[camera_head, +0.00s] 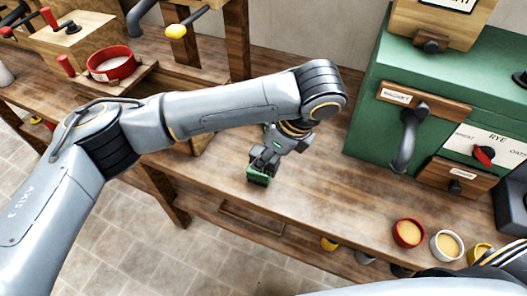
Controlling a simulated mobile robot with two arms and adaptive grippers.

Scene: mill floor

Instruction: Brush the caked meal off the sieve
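My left gripper (262,168) is above or at the front edge of the wooden bench, pointing down. A small green and dark piece (257,178) shows at its fingertips; I cannot tell whether it is a held thing or part of the fingers. A round red-rimmed pan (110,65) with pale, flat contents sits on a wooden stand at the upper left, well away from the gripper. It may be the sieve, but no mesh can be made out. I cannot make out a brush for certain. My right gripper is not in view.
Red (409,233), white (446,245) and yellow (480,253) cups of meal stand near the bench's front right. Bench top (330,190) between gripper and cups is clear.

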